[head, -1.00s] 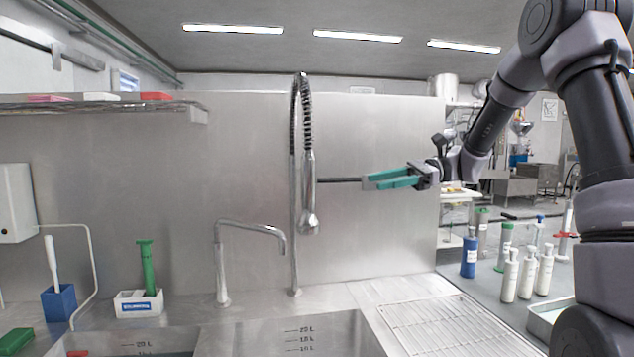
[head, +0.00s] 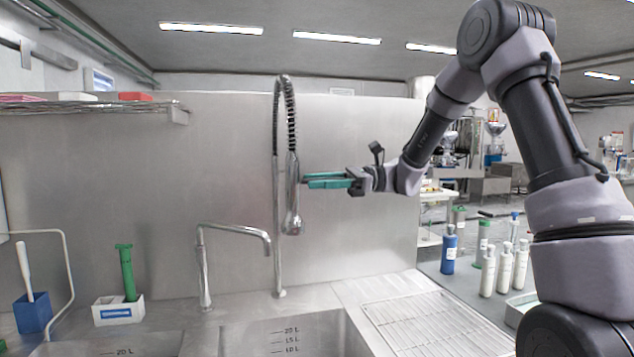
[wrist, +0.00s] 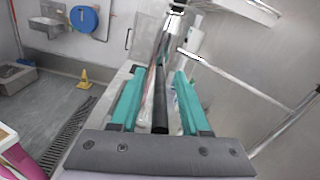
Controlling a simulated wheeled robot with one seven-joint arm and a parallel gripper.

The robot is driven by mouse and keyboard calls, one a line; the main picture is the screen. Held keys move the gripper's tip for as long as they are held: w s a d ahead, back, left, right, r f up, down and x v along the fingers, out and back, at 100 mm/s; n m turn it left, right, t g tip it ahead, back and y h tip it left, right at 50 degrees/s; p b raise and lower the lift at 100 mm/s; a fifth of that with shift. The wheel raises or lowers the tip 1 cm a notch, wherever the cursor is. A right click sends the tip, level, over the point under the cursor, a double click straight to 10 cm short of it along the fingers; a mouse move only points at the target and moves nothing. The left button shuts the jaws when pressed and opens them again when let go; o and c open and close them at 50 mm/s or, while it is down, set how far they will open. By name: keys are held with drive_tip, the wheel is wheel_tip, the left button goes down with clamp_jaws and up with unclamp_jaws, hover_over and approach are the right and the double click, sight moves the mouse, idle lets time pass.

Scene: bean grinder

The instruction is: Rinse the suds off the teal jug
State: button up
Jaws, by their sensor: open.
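No teal jug or suds can be made out in either view. My gripper (head: 308,180), with teal fingers, is open beside the upright spray hose nozzle (head: 292,210) over the sink. In the wrist view my gripper (wrist: 160,72) has a black bar (wrist: 160,105) lying between its spread fingers. The bar points towards the metal nozzle and looks like its handle. Whether a finger touches it I cannot tell. The sink basin (head: 300,326) is below, and its floor is out of sight.
A bent swivel tap (head: 235,230) stands left of the hose. A wire drain rack (head: 430,318) lies to the right. White bottles (head: 505,268) and a blue bottle (head: 449,250) stand beyond it. A steel wall (head: 345,220) backs the sink.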

drive_tip(key=shift+a, duration=0.15)
clamp_jaws()
idle(1.4)
